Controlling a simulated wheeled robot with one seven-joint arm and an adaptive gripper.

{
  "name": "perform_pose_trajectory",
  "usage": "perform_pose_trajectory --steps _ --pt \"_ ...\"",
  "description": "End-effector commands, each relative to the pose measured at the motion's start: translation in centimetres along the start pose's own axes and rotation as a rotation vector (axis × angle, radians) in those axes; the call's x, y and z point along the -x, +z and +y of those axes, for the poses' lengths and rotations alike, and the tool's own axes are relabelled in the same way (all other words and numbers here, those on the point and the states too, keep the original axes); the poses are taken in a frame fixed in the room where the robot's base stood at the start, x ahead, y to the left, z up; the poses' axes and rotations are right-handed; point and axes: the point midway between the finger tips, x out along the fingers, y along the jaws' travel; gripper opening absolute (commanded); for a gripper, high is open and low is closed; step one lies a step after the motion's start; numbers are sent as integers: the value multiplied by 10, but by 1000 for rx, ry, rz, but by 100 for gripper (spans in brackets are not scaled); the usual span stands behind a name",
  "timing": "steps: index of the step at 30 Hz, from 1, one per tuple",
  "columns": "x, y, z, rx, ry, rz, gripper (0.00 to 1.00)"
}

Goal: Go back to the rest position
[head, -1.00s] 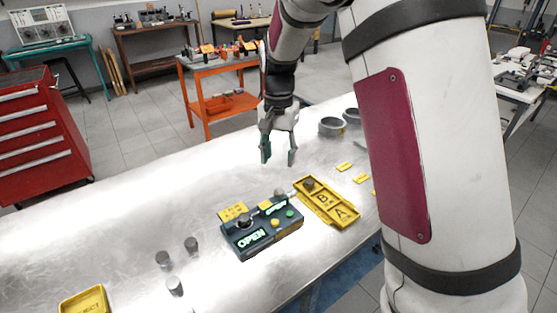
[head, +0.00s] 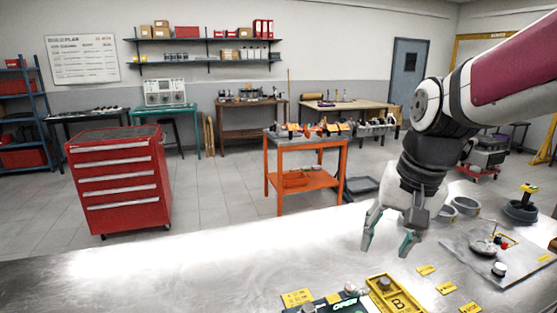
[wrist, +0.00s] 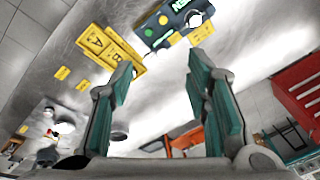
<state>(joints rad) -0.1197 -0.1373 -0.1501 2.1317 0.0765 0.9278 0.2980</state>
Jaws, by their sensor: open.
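My gripper (head: 388,243) is open and empty. It hangs over the metal bench (head: 150,272), fingers pointing down, above and behind the yellow A/B tray (head: 392,298). In the wrist view the two teal-padded fingers (wrist: 165,95) stand wide apart with nothing between them. The yellow tray also shows there (wrist: 93,43), beside the dark box with green lit text (wrist: 172,18). In the head view that box (head: 345,305) is cut off by the bottom edge.
Grey round cups (head: 465,206) stand right of my gripper. A grey plate with small parts (head: 500,255) lies at the right, near yellow labels (head: 446,288). A red tool cabinet (head: 120,180) and an orange cart (head: 306,170) stand beyond the bench. The bench's left side is clear.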

Motion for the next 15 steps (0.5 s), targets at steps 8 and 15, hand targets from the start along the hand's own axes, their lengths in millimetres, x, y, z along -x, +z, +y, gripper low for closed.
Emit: perform_pose_trajectory --steps 8,15 --pt "44 71 26 197 -19 136 44" --pt "54 118 45 336 9 235 44"
